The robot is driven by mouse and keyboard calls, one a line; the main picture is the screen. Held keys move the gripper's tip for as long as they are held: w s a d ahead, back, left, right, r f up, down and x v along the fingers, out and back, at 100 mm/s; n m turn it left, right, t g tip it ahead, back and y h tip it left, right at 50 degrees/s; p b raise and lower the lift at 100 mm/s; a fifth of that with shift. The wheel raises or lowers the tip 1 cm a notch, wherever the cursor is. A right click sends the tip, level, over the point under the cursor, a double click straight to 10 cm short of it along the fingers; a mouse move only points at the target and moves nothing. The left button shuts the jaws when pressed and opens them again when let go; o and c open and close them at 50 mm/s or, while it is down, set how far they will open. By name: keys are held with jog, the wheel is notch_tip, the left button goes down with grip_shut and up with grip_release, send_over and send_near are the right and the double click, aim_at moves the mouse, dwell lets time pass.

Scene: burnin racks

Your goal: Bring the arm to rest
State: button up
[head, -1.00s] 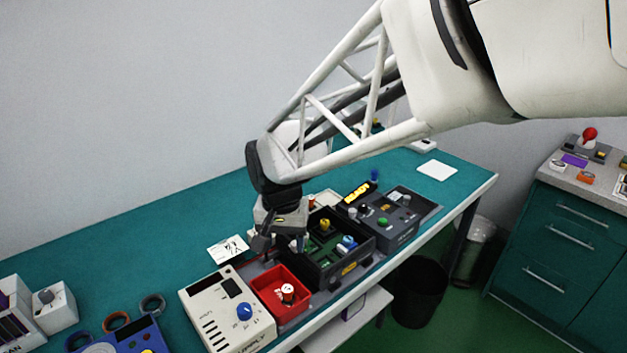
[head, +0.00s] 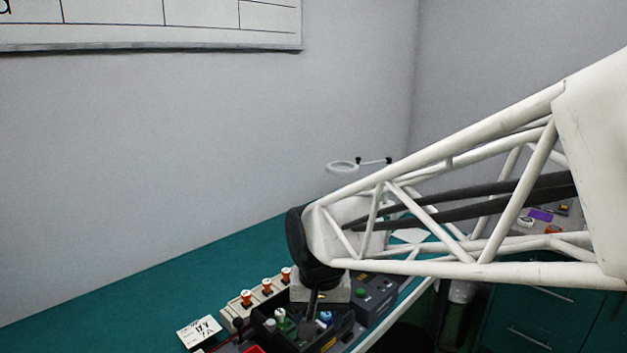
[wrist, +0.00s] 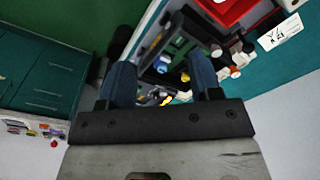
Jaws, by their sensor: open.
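My gripper (head: 313,312) hangs from my arm over the dark rack with coloured knobs on the teal bench. In the wrist view my gripper (wrist: 160,85) shows its two blue-grey fingers spread apart, with nothing held between them. The black rack (head: 338,330) is below and partly hidden by the gripper in the head view. It also shows beyond the fingers in the wrist view (wrist: 178,45). How high the fingertips are above the rack cannot be told.
A pale unit with several orange-and-white knobs (head: 267,289) stands behind the rack. A white card (head: 199,331) lies to the left. A grey box (head: 374,296) stands to the right. The teal bench top (head: 110,305) is clear at left. Drawers (head: 545,320) stand at right.

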jog(key=s+d+r+t, duration=0.1)
jog(key=s+d, duration=0.5)
jog(key=d, duration=0.3)
jog(key=s+d+r, duration=0.1)
jog(key=s+d, duration=0.6)
jog(key=d, duration=0.1)
jog(key=shift+s+d+r+t, duration=0.15)
jog(key=shift+d+r+t, duration=0.1)
jog(key=shift+d+t, duration=0.15)
